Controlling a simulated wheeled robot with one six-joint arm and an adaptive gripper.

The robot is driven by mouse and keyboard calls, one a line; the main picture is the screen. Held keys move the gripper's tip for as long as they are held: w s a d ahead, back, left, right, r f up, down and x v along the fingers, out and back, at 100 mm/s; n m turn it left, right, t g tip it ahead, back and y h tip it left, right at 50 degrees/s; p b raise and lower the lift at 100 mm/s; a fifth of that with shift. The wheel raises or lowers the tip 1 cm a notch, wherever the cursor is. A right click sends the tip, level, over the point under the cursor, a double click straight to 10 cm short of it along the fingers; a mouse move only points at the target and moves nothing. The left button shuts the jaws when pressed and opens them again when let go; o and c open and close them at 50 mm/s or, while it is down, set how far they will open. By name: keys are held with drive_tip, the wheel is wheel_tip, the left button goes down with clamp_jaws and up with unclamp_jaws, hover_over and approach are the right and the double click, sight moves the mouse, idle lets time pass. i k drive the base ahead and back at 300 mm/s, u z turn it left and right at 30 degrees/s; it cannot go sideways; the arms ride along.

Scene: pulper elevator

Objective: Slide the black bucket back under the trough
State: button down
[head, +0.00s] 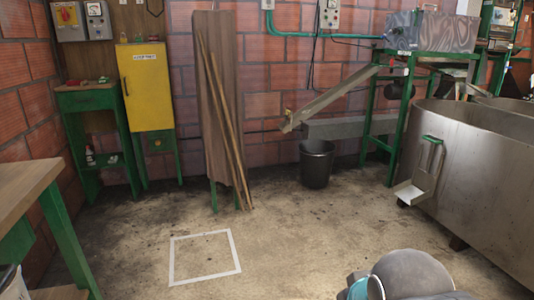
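The black bucket (316,166) stands upright on the floor near the back wall and looks open at the top. A sloping metal trough (335,97) runs down to the left from the green-framed machine. Its low end is up and to the left of the bucket's rim in the picture. I cannot tell from this one view whether the bucket is directly below the trough. Grey rounded parts of my own arm, with a teal band, show at the bottom right, far in front of the bucket. My gripper's fingers are not in view.
A large metal tank (475,165) with a small scoop-like stand (422,175) fills the right. Boards and poles (222,110) lean left of the bucket. A white square outline (204,233) marks the open floor. A yellow cabinet (146,90) and workbench (22,185) stand left.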

sight(316, 156)
drive_tip(key=i, duration=1.9)
drive_tip(key=z, duration=0.4)
drive_tip(key=i, duration=2.1)
drive_tip(key=z, duration=0.7)
drive_tip(key=i, duration=1.05)
drive_tip(key=z, duration=0.2)
